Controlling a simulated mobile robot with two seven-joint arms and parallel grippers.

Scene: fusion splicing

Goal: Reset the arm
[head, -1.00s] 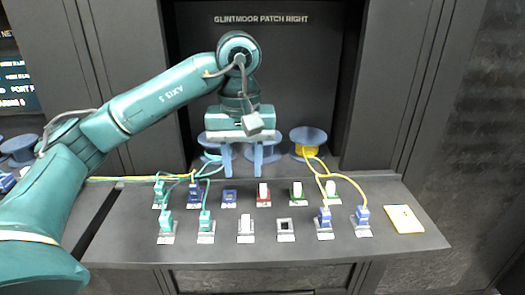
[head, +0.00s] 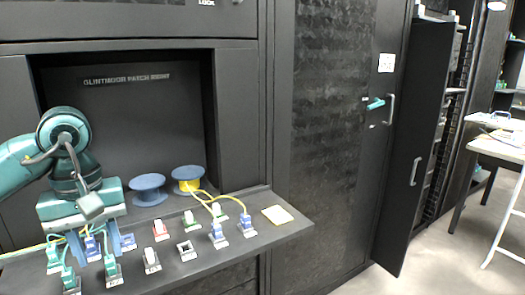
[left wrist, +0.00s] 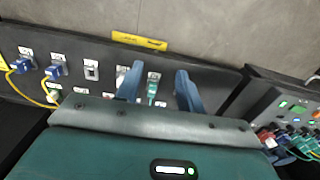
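My left gripper (head: 97,252) is at the left of the head view, above the left end of the port shelf (head: 290,232). Its blue fingers are spread apart and point down among the plugs. In the left wrist view the open fingers (left wrist: 158,92) stand either side of a teal plug (left wrist: 153,88) in the picture, with no visible grip on it. I cannot tell how far above the plug they are. Another teal plug (head: 110,268) shows near the fingers in the head view. My right gripper is in neither view.
Blue spools (head: 148,188) and a spool with yellow cable (head: 187,178) stand at the shelf's back. Yellow cables run to blue plugs (head: 218,235). A yellow card (head: 277,214) lies at the right end. A cabinet door (head: 408,140) stands open; floor near the white table (head: 500,150) is clear.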

